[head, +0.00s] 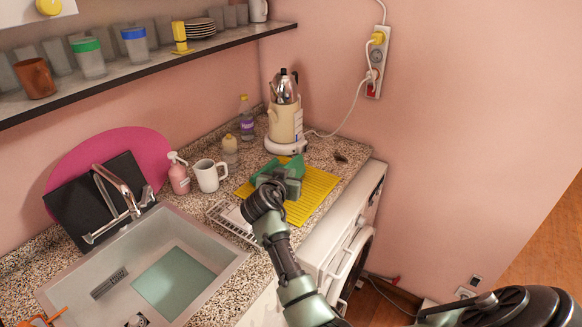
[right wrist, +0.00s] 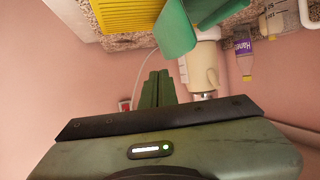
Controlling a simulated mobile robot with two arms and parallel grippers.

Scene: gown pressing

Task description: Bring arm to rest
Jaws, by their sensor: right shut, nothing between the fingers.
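My right arm reaches in from the bottom of the head view. Its gripper (head: 283,178) is over the counter, above the yellow ribbed mat (head: 316,186) and in front of a green item (head: 292,164), partly hiding both. In the right wrist view the gripper's two green fingers (right wrist: 157,89) are together with nothing between them. The green item (right wrist: 175,32) and the yellow mat (right wrist: 124,13) show beyond them, apart from the fingers. My left gripper is not in view.
A kettle-like appliance (head: 285,118), white mug (head: 209,175), pink pump bottle (head: 178,174) and purple-labelled bottle (head: 246,119) stand behind the gripper. The sink (head: 215,258) is left of my arm, a white front-loading machine (head: 345,240) right. The pink wall (head: 470,140) bounds the right.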

